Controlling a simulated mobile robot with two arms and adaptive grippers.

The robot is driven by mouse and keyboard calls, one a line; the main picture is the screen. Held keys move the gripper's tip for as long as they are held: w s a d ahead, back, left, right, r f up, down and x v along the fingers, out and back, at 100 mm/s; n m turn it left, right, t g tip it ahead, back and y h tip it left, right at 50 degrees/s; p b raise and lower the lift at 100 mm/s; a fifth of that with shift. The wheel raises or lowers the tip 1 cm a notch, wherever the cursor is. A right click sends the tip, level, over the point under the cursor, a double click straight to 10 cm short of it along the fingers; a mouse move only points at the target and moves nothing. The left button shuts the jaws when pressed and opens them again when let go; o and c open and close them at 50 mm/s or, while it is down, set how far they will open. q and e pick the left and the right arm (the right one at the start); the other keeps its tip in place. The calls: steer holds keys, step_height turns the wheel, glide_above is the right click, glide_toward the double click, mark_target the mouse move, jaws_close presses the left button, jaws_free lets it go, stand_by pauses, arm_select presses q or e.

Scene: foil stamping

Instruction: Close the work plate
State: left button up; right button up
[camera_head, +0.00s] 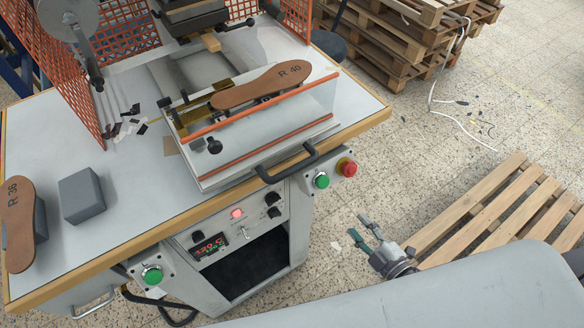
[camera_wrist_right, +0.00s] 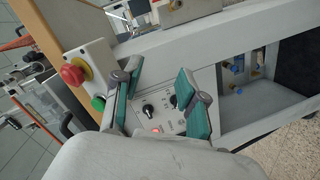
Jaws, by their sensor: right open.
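The work plate (camera_head: 235,172) is a pale sliding plate with orange-edged clear guarding, drawn out towards the front of the foil stamping machine. A black bar handle (camera_head: 287,163) is on its front edge, overhanging the table edge. A brown insole marked R 40 (camera_head: 262,85) lies on the plate's holder. My right gripper (camera_head: 362,226) is open and empty, in front of the table, to the right of and below the handle, apart from it. In the right wrist view its teal-padded fingers (camera_wrist_right: 159,80) are spread before the control panel (camera_wrist_right: 160,110). My left gripper is not in view.
A red emergency button (camera_head: 347,168) and green button (camera_head: 321,180) sit just right of the handle. Another green button (camera_head: 152,275) is at the left. A brown R 36 insole (camera_head: 17,225) and grey block (camera_head: 82,195) are on the table. Pallets (camera_head: 500,215) stand right.

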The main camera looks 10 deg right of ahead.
steer(key=s+a+r+n+t+y, duration=0.1)
steer(key=a+r+n+y, duration=0.2)
steer(key=r, duration=0.4)
steer(key=a+r+n+y, duration=0.1)
steer(key=r+n+y, duration=0.1)
steer(key=r+n, duration=0.35)
steer(key=n+g+y, duration=0.2)
steer(key=n+y, duration=0.2)
steer(key=n, duration=0.1)
glide_toward(292, 167)
steer(key=shift+m, duration=0.35)
steer(key=p+x, duration=0.1)
steer(key=x, duration=0.2)
steer(key=p+x, duration=0.3)
steer(key=x, duration=0.2)
steer(key=shift+w+a+f+p, duration=0.2)
steer(key=shift+w+a+p, duration=0.05)
steer(key=shift+w+p, duration=0.05)
steer(key=shift+w+a, duration=0.35)
steer(key=shift+a, duration=0.05)
jaws_close()
